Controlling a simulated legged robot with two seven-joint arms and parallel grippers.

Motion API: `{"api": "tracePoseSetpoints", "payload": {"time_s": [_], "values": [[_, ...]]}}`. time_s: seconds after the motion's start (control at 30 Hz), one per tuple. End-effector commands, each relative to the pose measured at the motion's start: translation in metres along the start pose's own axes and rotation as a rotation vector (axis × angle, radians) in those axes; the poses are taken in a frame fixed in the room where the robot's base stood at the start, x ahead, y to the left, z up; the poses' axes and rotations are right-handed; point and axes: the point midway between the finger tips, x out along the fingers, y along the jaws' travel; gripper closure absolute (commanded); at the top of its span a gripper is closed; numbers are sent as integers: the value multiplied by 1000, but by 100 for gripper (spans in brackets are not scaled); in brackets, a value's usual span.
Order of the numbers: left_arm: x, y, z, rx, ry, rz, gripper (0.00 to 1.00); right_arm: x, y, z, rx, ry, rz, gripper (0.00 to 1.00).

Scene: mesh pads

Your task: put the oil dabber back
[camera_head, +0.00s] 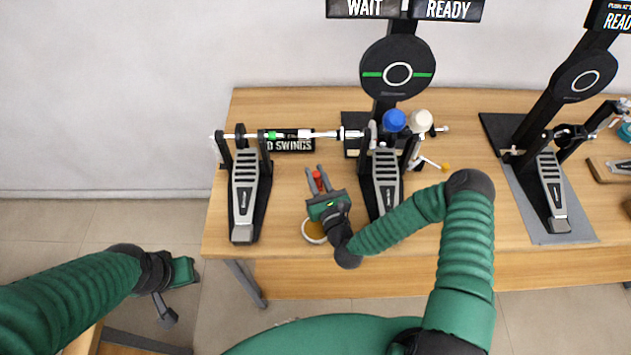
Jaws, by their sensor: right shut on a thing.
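My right gripper (316,173) reaches over the table between the two pedals of the double-pedal set, its fingers pointing away from me. It is shut on a small red thing, which I take to be the oil dabber (317,180); only its red part shows between the fingers. A round dish (313,239) with a pale rim and amber-brown middle lies on the table just below the gripper, partly covered by it. My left gripper (166,312) hangs at the lower left, off the table's edge, and its jaws are not clear.
A left pedal (244,195) and a middle pedal (386,180) flank my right gripper. A rod (308,134) joins them at the back, before a black sign (292,145). A blue and a white beater (420,120) stand above the middle pedal. Another pedal (552,190) stands at right.

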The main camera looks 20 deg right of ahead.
Motion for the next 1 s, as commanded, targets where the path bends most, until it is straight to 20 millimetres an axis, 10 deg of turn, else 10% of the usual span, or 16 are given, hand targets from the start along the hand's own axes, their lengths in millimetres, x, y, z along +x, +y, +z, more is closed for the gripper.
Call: {"api": "tracePoseSetpoints", "payload": {"time_s": [0.2, 0.47, 0.5, 0.63, 1.0], "values": [[26, 0, 6, 0, 0, 0, 64, 0, 0, -37, -1, 0, 2, 100], [23, 0, 6, 0, 0, 0, 64, 0, 0, -36, 0, 1, 0, 100], [23, 0, 6, 0, 0, 0, 64, 0, 0, -36, -1, 1, 0, 76], [23, 0, 5, 0, 0, 0, 64, 0, 0, -35, -1, 1, 0, 60], [23, 0, 5, 0, 0, 0, 64, -3, 0, -35, -1, 2, 1, 57]]}}
